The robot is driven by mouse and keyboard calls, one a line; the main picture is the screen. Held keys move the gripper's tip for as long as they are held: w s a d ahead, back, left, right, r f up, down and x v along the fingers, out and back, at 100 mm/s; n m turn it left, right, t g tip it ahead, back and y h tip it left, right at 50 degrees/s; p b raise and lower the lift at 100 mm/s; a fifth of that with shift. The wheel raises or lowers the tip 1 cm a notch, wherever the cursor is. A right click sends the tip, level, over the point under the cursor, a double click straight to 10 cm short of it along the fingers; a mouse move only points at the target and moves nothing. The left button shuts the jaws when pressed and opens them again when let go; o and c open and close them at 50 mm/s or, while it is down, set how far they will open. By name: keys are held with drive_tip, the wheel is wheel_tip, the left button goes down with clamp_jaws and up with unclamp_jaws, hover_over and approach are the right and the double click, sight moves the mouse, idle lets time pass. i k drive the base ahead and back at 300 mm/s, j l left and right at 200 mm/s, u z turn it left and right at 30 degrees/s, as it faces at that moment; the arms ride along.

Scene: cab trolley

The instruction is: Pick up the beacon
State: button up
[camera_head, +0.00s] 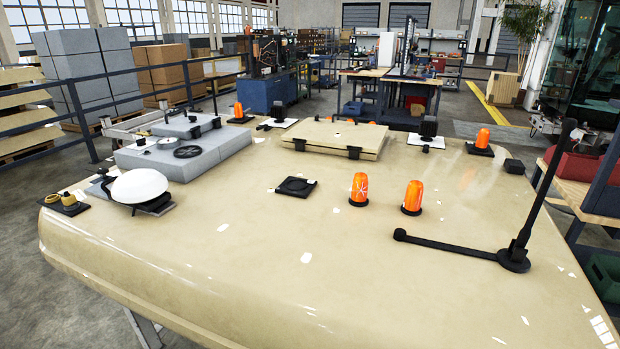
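Several orange beacons are on a large cream cab roof (290,265). A third beacon (482,139) is at the back right on a dark square plate. A fourth beacon (239,111) is at the back left, also on a dark plate. An empty-looking black square mount (296,187) lies left of the middle beacon. My gripper is not in view.
A black mirror arm (515,250) rises at the right. A white dome (139,186) and grey roof unit (185,150) sit at the left. A cream hatch (335,137) is at the back middle. The front of the roof is mostly clear. Dark railings (85,125) stand behind left.

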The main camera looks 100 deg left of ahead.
sight(411, 207)
drive_tip(key=u, duration=2.15)
